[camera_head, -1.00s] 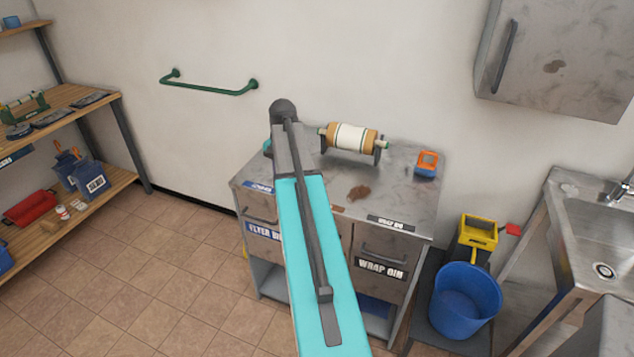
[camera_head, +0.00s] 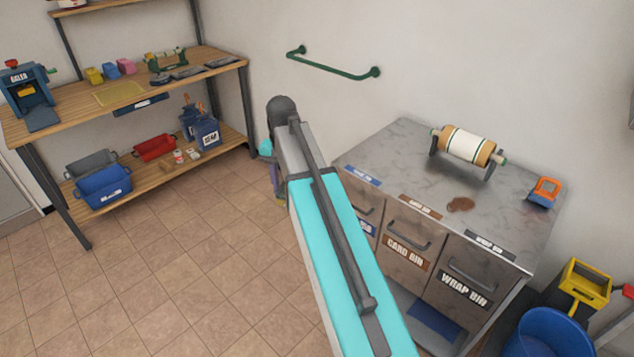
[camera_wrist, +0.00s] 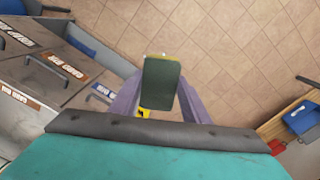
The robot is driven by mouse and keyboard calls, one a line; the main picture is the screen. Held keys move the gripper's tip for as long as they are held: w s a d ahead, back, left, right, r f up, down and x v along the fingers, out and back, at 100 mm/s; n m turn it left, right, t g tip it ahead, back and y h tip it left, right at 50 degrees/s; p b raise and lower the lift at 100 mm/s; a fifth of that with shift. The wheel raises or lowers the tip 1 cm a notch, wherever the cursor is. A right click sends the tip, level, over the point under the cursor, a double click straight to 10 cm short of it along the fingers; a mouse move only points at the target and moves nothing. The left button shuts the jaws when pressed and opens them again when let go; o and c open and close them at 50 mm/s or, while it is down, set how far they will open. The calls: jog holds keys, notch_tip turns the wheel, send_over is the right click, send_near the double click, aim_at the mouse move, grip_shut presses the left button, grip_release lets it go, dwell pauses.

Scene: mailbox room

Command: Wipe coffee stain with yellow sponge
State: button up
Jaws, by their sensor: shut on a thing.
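A brown coffee stain (camera_head: 461,204) lies on the grey top of the bin counter (camera_head: 400,153), in front of the roller. In the wrist view my gripper (camera_wrist: 158,88) has purple fingers shut on a sponge (camera_wrist: 162,80) from both sides. The sponge shows a dark green face with a thin yellow edge at its top. It hangs over the floor tiles, to the left of the counter in the head view and apart from it. In the head view my arm hides most of the gripper and the sponge.
A paper roller (camera_head: 466,145) and an orange-and-blue item (camera_head: 545,192) stand on the counter. A blue bucket (camera_head: 548,333) is at the lower right. A wooden shelf (camera_head: 215,77) at the left holds small coloured blocks and bins. The floor between is clear.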

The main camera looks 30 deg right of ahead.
jog(key=a+n, duration=0.3)
jog(key=a, duration=0.9)
jog(key=shift+a+b, duration=0.3)
jog(key=shift+a, duration=0.05)
